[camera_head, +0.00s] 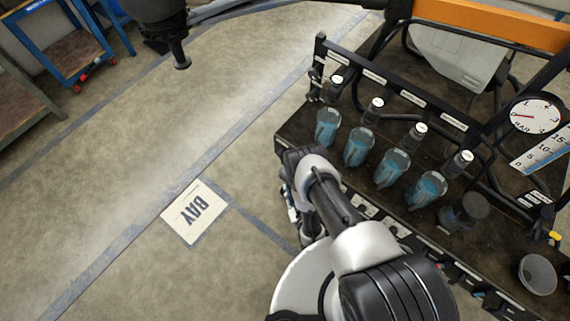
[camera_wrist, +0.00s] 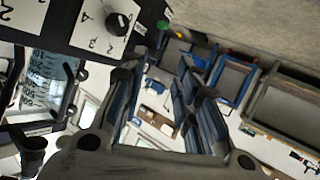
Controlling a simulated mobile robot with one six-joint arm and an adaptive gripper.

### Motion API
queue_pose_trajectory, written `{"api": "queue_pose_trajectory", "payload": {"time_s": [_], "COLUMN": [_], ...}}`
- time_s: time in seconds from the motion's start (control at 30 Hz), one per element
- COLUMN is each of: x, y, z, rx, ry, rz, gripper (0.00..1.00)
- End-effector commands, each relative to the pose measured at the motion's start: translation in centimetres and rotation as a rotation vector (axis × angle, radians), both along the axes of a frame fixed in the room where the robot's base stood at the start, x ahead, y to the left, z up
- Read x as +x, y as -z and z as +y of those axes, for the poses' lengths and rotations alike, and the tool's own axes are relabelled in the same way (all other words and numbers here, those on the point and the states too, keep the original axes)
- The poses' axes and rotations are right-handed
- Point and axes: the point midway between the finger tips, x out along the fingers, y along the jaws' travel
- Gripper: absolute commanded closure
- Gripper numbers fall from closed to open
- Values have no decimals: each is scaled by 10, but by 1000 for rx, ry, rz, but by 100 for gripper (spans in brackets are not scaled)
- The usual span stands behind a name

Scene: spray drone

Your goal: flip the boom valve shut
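I cannot surely pick out the boom valve. A small yellow part (camera_head: 554,236) at the right edge of the dark sprayer bench may belong to a valve, but it is too small to tell. My gripper (camera_wrist: 160,78) shows in the wrist view with its two fingers spread and nothing visible between them. In the head view it is mostly hidden by my arm, near the bench's left edge. In the wrist view a black knob (camera_wrist: 118,23) sits on a white numbered plate to the upper left, apart from the fingers.
Several blue-filled bottles (camera_head: 358,147) stand in a row on the bench, under a labelled rail. A round pressure gauge (camera_head: 536,116) and a dark cup (camera_head: 537,274) are at the right. A floor sign reading BAY (camera_head: 195,211) lies left on open floor. A blue cart (camera_head: 75,52) stands far left.

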Motion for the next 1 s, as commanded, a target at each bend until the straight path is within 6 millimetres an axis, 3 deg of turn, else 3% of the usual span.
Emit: {"api": "queue_pose_trajectory", "payload": {"time_s": [0.17,0.7,1.0], "x": [19,120,151], "y": [11,55,65], "z": [5,33,41], "rx": [2,1,0], "ry": [0,0,0], "rz": [-6,-3,-1], "gripper": [71,71,71]}}
